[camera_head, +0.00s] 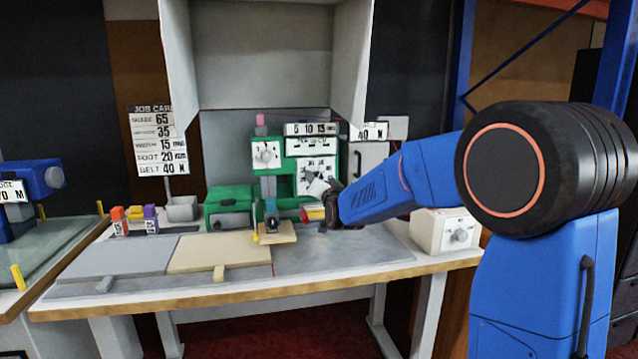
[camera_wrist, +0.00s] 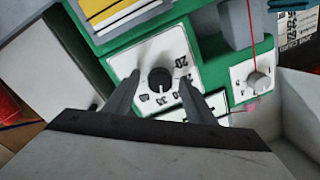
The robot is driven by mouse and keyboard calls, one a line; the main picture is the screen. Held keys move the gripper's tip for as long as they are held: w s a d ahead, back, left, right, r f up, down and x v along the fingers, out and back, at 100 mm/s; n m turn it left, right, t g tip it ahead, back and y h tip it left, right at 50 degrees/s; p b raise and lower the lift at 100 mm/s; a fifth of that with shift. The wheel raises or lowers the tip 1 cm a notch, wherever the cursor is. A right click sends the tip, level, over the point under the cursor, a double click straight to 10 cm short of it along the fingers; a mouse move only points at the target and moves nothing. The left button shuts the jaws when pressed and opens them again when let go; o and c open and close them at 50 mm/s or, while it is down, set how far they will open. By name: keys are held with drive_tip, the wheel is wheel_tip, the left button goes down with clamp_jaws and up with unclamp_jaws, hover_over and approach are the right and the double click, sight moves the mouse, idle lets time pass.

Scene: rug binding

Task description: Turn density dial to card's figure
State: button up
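The job card (camera_head: 158,140) hangs on the back wall at left; its second row reads 35, with that row's label blurred. The green machine (camera_head: 287,190) stands at the back of the table. A black dial knob (camera_wrist: 159,78) sits on a white numbered plate (camera_wrist: 152,58) on the machine; 20 and 30 can be read in the wrist view, but no dial name. My gripper (camera_wrist: 158,76) is open, with one finger on each side of this knob and gaps showing. In the head view my gripper (camera_head: 322,190) is in front of the machine, partly covering the plate.
A smaller white dial (camera_head: 266,154) is on the machine's left; it also shows in the wrist view (camera_wrist: 258,84). A cream box with a knob (camera_head: 445,232) stands at the table's right. Coloured blocks (camera_head: 135,219) stand at left. The front table edge is clear.

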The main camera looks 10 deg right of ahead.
drive_tip(key=s, duration=1.7)
drive_tip(key=shift+s+d+f, duration=0.2)
drive_tip(key=shift+d+f, duration=0.1)
drive_tip(key=shift+d, duration=0.05)
drive_tip(key=s+d+f+n+g, duration=0.2)
drive_tip(key=s+f+g, duration=0.2)
drive_tip(key=s, duration=0.9)
drive_tip(key=s+d+f+n+g, duration=0.2)
drive_tip(key=s+f+g, duration=0.3)
drive_tip(key=s, duration=0.8)
drive_tip(key=s+d+f+n+g, duration=0.2)
drive_tip(key=s+f+g, duration=0.2)
drive_tip(key=s+f, duration=0.5)
drive_tip(key=s, duration=0.4)
drive_tip(key=shift+d+g+h, duration=0.15)
drive_tip(key=shift+g+h, duration=0.15)
